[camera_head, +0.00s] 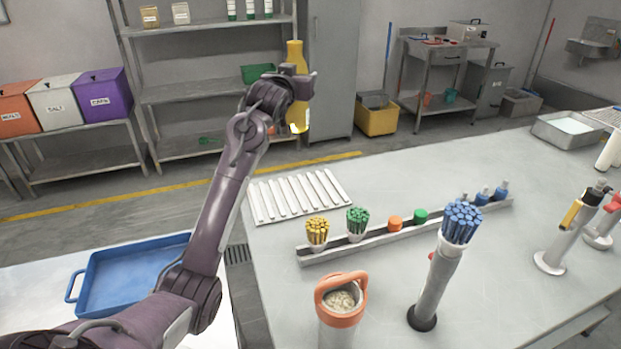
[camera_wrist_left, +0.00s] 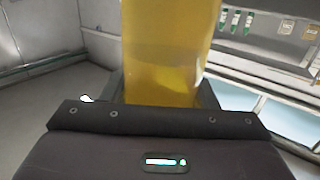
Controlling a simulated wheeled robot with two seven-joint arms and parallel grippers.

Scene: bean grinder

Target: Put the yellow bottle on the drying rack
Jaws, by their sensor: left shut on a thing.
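My left gripper (camera_head: 300,84) is shut on the yellow bottle (camera_head: 295,53) and holds it upright in the air, beyond the far left part of the grey table. In the left wrist view the yellow bottle (camera_wrist_left: 168,50) fills the upper middle, between the jaws; the fingertips are mostly hidden behind it. The white slatted drying rack (camera_head: 297,195) lies flat at the table's far left corner, with nothing on it. In the head view the bottle appears above and behind the rack, apart from it. My right gripper is not in view.
A grooved rail (camera_head: 400,229) with yellow and green bundles and caps stands in front of the rack. An orange-rimmed container (camera_head: 341,300) and a grey cylinder with blue sticks (camera_head: 440,265) stand nearer. A blue tray (camera_head: 125,278) lies on the left table.

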